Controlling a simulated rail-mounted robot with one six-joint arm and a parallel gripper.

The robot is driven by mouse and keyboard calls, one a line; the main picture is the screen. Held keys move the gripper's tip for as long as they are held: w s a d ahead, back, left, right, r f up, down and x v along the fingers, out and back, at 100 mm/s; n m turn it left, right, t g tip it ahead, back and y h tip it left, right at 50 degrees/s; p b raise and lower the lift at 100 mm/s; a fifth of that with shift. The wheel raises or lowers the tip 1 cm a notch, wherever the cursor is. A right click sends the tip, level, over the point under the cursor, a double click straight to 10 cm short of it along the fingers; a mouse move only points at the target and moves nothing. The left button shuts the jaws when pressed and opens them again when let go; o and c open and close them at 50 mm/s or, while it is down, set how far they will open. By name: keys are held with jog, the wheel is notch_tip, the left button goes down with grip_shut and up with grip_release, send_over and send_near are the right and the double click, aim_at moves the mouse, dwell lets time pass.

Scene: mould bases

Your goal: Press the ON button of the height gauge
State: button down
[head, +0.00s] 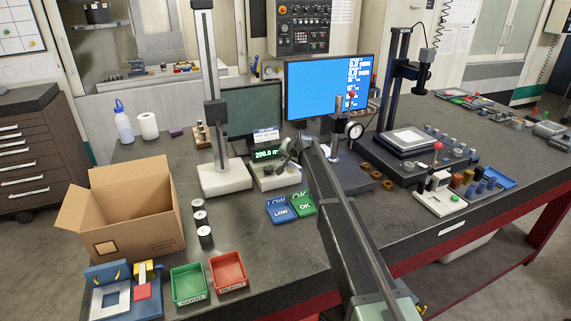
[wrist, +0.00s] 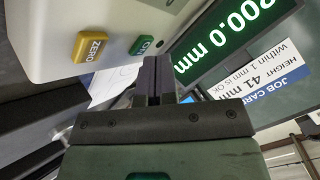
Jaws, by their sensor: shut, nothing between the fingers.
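The height gauge has a tall column (head: 209,90) on a white base (head: 224,179) on the bench. Beside it stands a display with green digits (head: 267,154), which reads 200.0 mm in the wrist view (wrist: 225,35). The wrist view also shows a pale housing (wrist: 60,25) with a yellow ZERO button (wrist: 90,46) and a green ON button (wrist: 142,44). My gripper (wrist: 158,62) is shut and empty, its fingertips close beside the ON button. I cannot tell whether they touch it. In the head view my gripper (head: 290,150) is at the display, partly hidden by my arm.
A job card (wrist: 265,75) reads height 41 mm, within 1 mm is OK. Blue LOW (head: 281,211) and green OK (head: 303,203) trays lie in front of the gauge. A dial gauge stand (head: 337,140) is to the right. An open cardboard box (head: 140,215) is at the left.

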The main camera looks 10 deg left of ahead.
jog(key=shift+r, duration=0.4)
notch_tip(320, 180, up, 6)
jog(key=p, duration=0.6)
dwell(1.0)
